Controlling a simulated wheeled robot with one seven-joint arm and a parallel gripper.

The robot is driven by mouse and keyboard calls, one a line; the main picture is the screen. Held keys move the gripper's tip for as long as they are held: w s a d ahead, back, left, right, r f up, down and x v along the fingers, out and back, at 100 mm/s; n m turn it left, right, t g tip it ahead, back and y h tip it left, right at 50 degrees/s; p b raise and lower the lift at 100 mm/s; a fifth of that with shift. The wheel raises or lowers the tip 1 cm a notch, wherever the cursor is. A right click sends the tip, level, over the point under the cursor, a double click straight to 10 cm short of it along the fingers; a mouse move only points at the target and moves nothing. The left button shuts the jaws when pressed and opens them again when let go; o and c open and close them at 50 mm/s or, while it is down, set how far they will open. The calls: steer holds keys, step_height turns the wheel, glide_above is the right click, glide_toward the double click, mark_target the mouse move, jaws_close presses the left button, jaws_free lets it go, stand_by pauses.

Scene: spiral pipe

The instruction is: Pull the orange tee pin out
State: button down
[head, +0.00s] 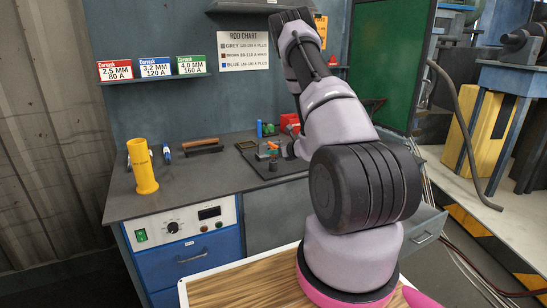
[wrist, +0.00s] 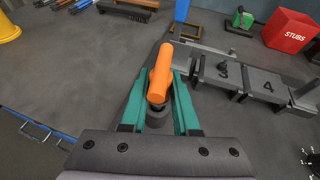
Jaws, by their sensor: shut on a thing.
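The orange tee pin (wrist: 160,75) shows in the wrist view between the two teal fingers of my gripper (wrist: 159,92). The gripper is shut on it. The pin's orange bar points away from me, and a dark round part sits under its near end. In the head view the tee pin (head: 272,145) is a small orange spot at the worktop, partly hidden by my arm. A grey metal fixture (wrist: 235,75) with blocks marked 3 and 4 stands right beside it. Whether the pin is still seated in the fixture cannot be told.
A red STUBS box (wrist: 287,31) stands at the back right of the bench. A green-and-black object (wrist: 241,20) is near it. A yellow cylinder (head: 142,167) stands at the left of the worktop (head: 205,172).

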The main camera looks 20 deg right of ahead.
steer(key=shift+r, duration=2.45)
